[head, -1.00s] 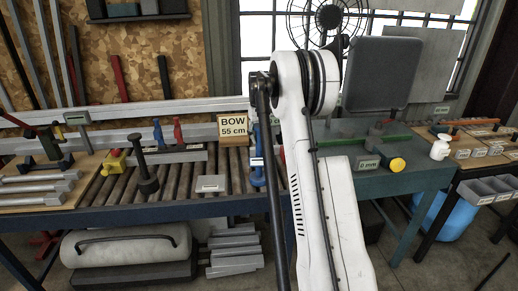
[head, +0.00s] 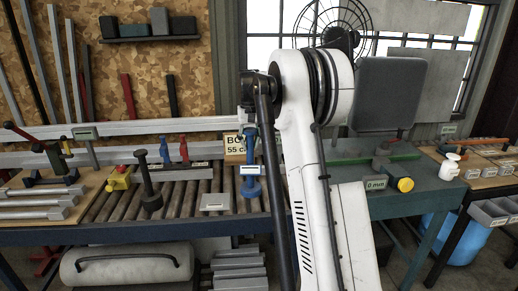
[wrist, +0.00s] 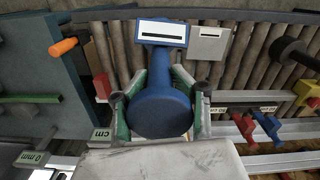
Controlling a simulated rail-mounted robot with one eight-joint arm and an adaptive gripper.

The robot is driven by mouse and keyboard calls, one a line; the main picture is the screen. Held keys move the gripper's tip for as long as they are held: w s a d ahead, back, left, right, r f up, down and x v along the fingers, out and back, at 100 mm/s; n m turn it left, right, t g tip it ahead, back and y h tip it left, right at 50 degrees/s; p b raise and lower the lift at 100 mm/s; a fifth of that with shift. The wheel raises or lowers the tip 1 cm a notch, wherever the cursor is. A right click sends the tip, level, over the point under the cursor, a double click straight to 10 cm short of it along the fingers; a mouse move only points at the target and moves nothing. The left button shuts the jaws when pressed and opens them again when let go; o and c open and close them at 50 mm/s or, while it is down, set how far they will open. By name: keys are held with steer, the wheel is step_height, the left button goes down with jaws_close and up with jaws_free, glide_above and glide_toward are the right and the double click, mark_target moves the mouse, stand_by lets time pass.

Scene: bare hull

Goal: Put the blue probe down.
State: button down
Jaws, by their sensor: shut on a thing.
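The blue probe (wrist: 160,112) is between the green-sided fingers of my gripper (wrist: 160,85) in the wrist view. Its round end faces the camera, and its shaft runs up to a white label plate with a black bar. In the head view the probe (head: 250,186) hangs upright beside my white arm, over the roller bed (head: 225,184) and in front of the right part of the BOW sign. My gripper is shut on it. I cannot tell whether its lower end touches the rollers. The fingers are hardly visible in the head view.
A grey plate (head: 215,202) lies on the rollers just left of the probe. A black plunger-shaped thing (head: 150,198) and a yellow block (head: 120,177) stand further left. The BOW 55 cm sign (head: 233,150) is close behind. Some bare rollers show between these things.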

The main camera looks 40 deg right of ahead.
steer(key=w+a+r+n, duration=0.2)
steer(key=w+a, duration=0.3)
steer(key=a, duration=0.6)
steer(key=w+a+r+n, duration=0.2)
steer(key=w+a, duration=0.3)
steer(key=a, duration=0.6)
steer(key=w+d+f+p, duration=0.1)
steer(key=w+d+f, duration=0.1)
steer(key=d+f, duration=0.8)
steer(key=shift+w+d+f+p, duration=0.2)
steer(key=shift+d+f+p, duration=0.15)
steer(key=shift+d, duration=0.35)
steer(key=shift+f, duration=0.15)
steer(key=c, duration=1.3)
jaws_free()
